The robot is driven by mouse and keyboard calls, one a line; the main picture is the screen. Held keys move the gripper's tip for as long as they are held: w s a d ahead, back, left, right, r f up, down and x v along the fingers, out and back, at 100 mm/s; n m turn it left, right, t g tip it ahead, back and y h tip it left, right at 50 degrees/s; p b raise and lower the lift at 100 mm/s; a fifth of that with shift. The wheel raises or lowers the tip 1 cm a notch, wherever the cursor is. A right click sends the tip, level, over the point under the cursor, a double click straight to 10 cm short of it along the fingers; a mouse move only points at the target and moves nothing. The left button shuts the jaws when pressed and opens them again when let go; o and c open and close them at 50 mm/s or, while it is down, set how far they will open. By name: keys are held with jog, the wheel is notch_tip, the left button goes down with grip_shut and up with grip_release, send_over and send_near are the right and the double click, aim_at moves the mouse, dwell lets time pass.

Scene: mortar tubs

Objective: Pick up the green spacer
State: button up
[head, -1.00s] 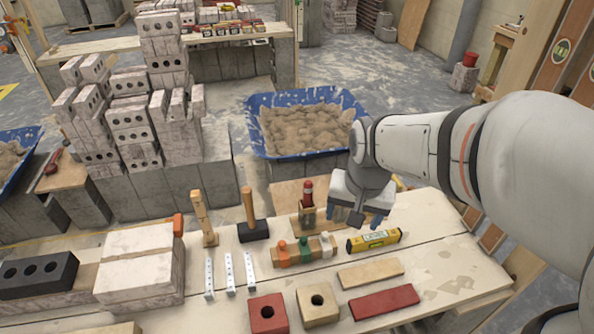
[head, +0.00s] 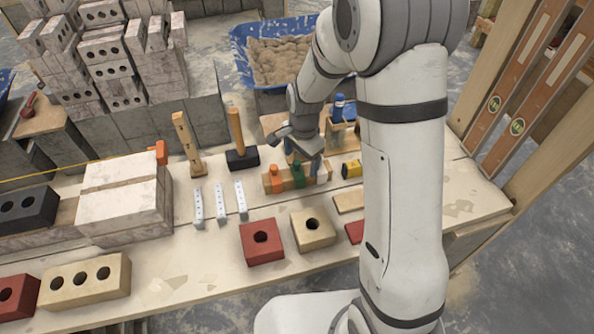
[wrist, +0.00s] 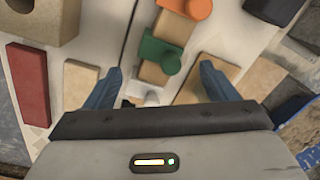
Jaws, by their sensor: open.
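The green spacer (head: 298,175) sits on a wooden rail (head: 267,184) on the workbench, to the right of an orange spacer (head: 276,178). In the wrist view the green spacer (wrist: 160,52) shows a round knob and lies ahead of the fingers, apart from them. The orange spacer (wrist: 185,8) is beyond it. My gripper (wrist: 155,80) is open and empty, with a blue finger on either side of the rail's line. In the head view my gripper (head: 308,160) hangs over the right end of the rail and partly hides it.
A black-headed hammer (head: 242,158) and several white strips (head: 220,203) stand left of the rail. A red brick (head: 262,243) and a tan brick (head: 313,229) lie in front.

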aim_at(300, 165)
notch_tip(300, 165, down, 4)
jog(key=shift+w+a+r, duration=0.1)
jog(key=shift+r, duration=0.05)
jog(key=c, duration=1)
